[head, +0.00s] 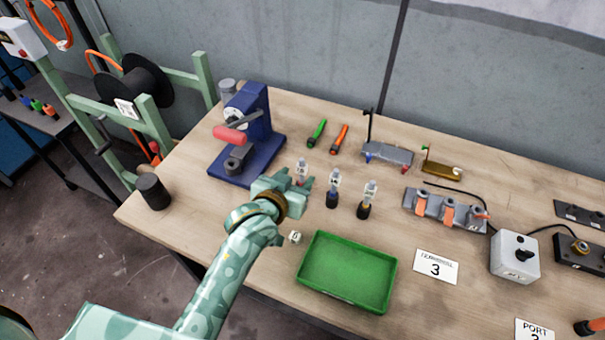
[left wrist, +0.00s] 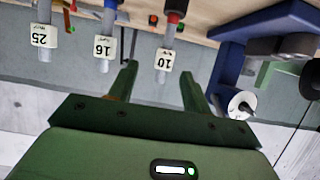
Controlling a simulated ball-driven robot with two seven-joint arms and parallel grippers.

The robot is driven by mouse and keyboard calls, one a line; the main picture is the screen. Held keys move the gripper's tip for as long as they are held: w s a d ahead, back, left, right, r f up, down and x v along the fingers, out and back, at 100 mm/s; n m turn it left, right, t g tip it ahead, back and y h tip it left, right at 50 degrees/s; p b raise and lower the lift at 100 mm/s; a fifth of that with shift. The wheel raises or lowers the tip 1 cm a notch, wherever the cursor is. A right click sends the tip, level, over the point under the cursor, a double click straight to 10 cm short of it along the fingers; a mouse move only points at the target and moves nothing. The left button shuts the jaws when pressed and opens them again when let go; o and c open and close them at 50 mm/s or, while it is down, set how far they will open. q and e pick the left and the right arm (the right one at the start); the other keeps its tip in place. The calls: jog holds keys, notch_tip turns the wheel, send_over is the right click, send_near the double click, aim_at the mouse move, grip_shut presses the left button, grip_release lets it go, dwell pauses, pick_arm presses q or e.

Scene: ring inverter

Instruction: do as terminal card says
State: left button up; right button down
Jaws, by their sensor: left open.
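The terminal card (head: 436,266) lies right of the green tray and shows a large 3; its smaller print is hard to read. Three upright terminals with white tags stand on the table: one tagged 10 (head: 302,168), one tagged 16 (head: 334,182) and one tagged 25 (head: 369,192). The left wrist view shows them upside down, with the 10 terminal (left wrist: 167,40) having a red base. My left gripper (head: 298,184) is open and empty beside the 10 terminal, whose base it hides in the head view. In the wrist view the fingers (left wrist: 158,84) are apart, short of its tag.
A blue press (head: 262,150) with a red handle stands left of my gripper. The green tray (head: 345,272) is empty. A small white tagged piece (head: 295,237) lies beside my arm. A dark cylinder (head: 152,191) stands at the left edge. A grey switch box (head: 514,257) stands right.

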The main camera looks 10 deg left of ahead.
aim_at(300, 170)
pick_arm(q)
jog(key=shift+w+d+f, duration=0.1)
jog(key=shift+w+f, duration=0.15)
jog(key=shift+w, duration=0.35)
jog(key=x, duration=0.1)
jog(key=b+x, duration=0.1)
jog(key=x, duration=0.3)
jog(key=shift+a+f+b, duration=0.1)
jog(key=shift+a+b, duration=0.2)
jog(key=shift+b, duration=0.1)
jog(key=shift+s, duration=0.1)
jog(key=shift+c, duration=0.3)
grip_shut()
